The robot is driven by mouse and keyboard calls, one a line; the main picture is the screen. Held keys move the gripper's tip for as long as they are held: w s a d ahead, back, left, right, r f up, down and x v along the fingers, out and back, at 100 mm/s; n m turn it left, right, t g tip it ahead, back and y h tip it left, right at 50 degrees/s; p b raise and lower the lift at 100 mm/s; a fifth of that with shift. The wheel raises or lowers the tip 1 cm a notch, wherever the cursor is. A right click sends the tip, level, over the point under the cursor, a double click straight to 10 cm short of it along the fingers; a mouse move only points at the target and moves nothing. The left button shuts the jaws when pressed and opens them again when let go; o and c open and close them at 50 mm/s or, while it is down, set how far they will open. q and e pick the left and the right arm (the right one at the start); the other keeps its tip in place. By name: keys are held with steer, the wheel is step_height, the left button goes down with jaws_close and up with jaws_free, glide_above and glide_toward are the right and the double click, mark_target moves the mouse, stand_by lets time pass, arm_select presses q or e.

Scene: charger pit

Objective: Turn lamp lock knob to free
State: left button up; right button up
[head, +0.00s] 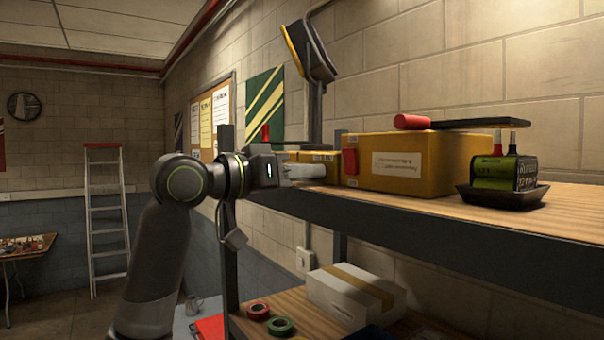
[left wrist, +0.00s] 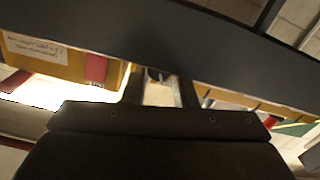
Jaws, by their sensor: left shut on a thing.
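The lamp (head: 308,50), with a yellow-edged dark head, is tilted on a dark post (head: 314,125) above the shelf. My left gripper (head: 318,171) reaches in from the left at shelf height, in front of the lower post. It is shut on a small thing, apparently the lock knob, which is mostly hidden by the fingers. In the left wrist view the fingers (left wrist: 161,92) close around a small dark part (left wrist: 158,75). I cannot make out which way the knob is turned. My right gripper is not in view.
The wooden shelf (head: 440,213) has a dark front edge close to the gripper. A white box (head: 350,297) is on the lower shelf.

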arm_select(q)
steer(key=shift+f+m+b, duration=0.15)
steer(key=shift+m+b, duration=0.55)
steer(key=shift+m, duration=0.3)
steer(key=shift+m+b, duration=0.45)
steer(key=shift+m, duration=0.65)
steer(key=o, duration=0.6)
steer(key=shift+c, duration=0.2)
steer(key=shift+o, duration=0.7)
steer(key=b+v, duration=0.8)
steer(key=v, duration=0.9)
steer(key=shift+a, duration=0.15)
steer(key=shift+s, duration=0.1)
